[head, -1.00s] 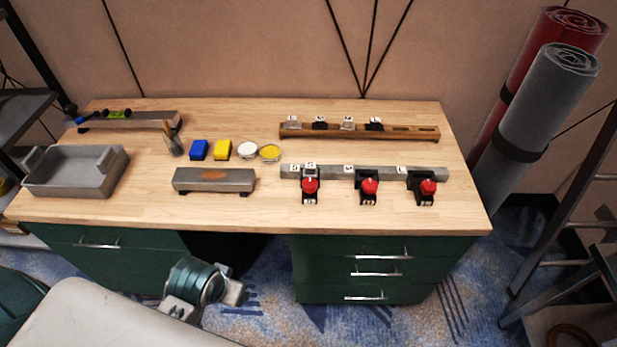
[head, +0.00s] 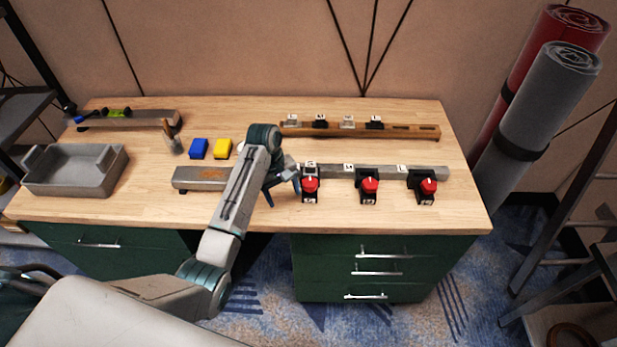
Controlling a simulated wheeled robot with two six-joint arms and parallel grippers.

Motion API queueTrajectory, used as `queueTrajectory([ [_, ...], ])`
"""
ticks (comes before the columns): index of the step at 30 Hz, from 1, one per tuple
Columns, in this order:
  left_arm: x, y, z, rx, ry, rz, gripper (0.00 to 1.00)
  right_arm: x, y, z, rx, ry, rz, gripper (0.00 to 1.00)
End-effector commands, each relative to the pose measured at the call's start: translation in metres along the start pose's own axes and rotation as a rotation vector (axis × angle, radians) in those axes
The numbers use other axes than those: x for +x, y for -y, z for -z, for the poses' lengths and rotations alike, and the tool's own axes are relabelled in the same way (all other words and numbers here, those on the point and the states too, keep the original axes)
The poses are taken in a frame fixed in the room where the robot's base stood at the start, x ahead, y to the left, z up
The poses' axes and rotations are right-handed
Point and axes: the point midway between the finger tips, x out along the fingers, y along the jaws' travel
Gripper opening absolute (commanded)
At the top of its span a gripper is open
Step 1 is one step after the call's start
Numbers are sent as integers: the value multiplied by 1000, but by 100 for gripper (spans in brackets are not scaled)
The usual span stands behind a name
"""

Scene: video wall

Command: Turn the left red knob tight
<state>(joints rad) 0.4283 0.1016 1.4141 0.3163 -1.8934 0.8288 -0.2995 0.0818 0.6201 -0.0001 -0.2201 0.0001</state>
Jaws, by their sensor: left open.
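The left red knob (head: 310,184) sits on a black clamp at the left end of the grey bar (head: 385,171) on the workbench. A middle red knob (head: 370,185) and a right red knob (head: 428,185) sit on similar clamps along the same bar. My left gripper (head: 284,189) is open and empty, with its fingers pointing down toward the bench. It is just left of the left red knob, with one finger close to it; I cannot tell whether they touch. The knob's face still shows. My right gripper is not in view.
A wooden rail (head: 360,131) with small blocks lies behind the bar. A grey block (head: 190,178) is partly behind my left arm. The bench front right is clear.

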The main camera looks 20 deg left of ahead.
Motion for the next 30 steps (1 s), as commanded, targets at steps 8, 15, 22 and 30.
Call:
queueTrajectory([
  [8,-67,-68,34,-211,134,11,65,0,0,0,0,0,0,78],
  [15,-95,-89,40,-293,189,28,65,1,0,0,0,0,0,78],
  [22,-82,-90,38,-296,192,28,65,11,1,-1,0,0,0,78],
  [30,-42,-89,32,-294,191,28,65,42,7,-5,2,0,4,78],
])
